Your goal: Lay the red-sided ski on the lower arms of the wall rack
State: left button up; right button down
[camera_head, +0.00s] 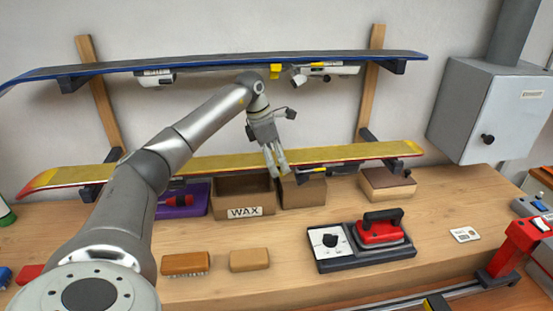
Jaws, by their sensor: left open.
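The red-sided ski (330,156), yellow on top with a thin red edge, lies base up across both lower arms of the wall rack; its bindings hang underneath. The left lower arm (91,193) and right lower arm (393,166) show below it. My left gripper (277,169) is open and empty, with its fingers pointing down in front of the ski's middle. I cannot tell whether they touch it. My left forearm hides part of the ski's left half. My right gripper is out of view.
A blue-edged ski (220,63) lies on the upper arms. Below stand a WAX box (243,203), another cardboard box (304,192) and a closed box (387,185). A grey cabinet (485,110) hangs right.

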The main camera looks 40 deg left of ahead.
pick_arm(q)
jog(key=shift+f, duration=0.15)
jog(key=v, duration=1.2)
